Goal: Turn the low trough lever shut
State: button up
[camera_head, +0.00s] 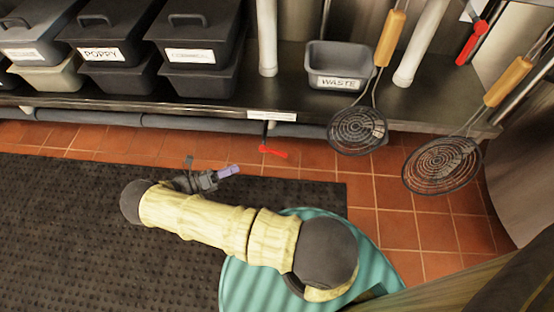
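The low trough lever (272,152) is a small red handle on a dark stem, hanging below the shelf's front edge under a white label (272,116). Its handle points to the right and slightly down in the picture. My gripper (228,171) is to the left of the lever and nearer to me, over the floor, with a visible gap between them. A light purple part shows at its tip. It is small and seen from above, so I cannot tell whether its fingers are open or shut. Nothing is clearly held.
Another red lever (472,43) is at the upper right. Lidded bins, one marked POPPY (105,54), and a WASTE tub (340,66) stand on the shelf. Two wire skimmers (357,130) (442,166) hang right of the low lever.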

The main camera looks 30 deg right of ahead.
aim_at(277, 151)
dwell(0.3)
jog(key=d+b, duration=0.2)
jog(key=d, duration=0.3)
jog(key=s+d+b, duration=0.1)
jog(key=d+b, duration=0.1)
jog(key=d, duration=0.4)
jog(key=d+b, duration=0.1)
jog(key=d, duration=0.5)
jog(key=shift+s+d+b, duration=0.2)
jog(key=shift+b, duration=0.2)
grip_shut()
